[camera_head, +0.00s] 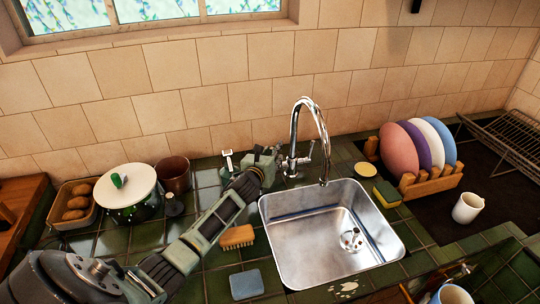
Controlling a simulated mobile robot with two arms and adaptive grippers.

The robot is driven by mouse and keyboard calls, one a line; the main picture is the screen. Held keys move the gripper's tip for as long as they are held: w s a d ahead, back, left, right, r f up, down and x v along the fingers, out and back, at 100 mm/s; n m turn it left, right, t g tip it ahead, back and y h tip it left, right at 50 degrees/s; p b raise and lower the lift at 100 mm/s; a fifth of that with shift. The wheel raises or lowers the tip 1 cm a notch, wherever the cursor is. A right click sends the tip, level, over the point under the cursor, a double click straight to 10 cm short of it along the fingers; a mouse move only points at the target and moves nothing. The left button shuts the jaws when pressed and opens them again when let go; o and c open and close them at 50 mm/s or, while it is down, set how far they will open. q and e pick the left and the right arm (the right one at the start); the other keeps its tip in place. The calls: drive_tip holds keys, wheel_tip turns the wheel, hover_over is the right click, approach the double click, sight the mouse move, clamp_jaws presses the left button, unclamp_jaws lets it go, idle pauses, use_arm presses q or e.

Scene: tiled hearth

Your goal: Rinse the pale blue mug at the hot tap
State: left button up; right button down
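A pale blue mug (452,294) shows at the bottom edge, right of the sink, partly cut off by the frame. The chrome tap (318,120) arches over the back of the steel sink (290,262), with a lever on its right side. No stream of water shows from its spout. My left gripper (270,154) is at the left side of the tap's base, close to it. Whether it touches the tap, and whether its fingers are open or shut, is too small to tell. My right gripper is not in view.
A scrubbing brush (237,237) and a blue sponge (246,284) lie left of the sink. A yellow-green sponge (387,193) lies at its right. A plate rack (432,182) and a cream cup (467,208) stand further right. A lidded pot (130,196) stands left.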

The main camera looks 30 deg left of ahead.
use_arm(q)
drive_tip(key=v, duration=1.2)
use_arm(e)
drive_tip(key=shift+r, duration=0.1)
use_arm(q)
drive_tip(key=shift+a, duration=0.1)
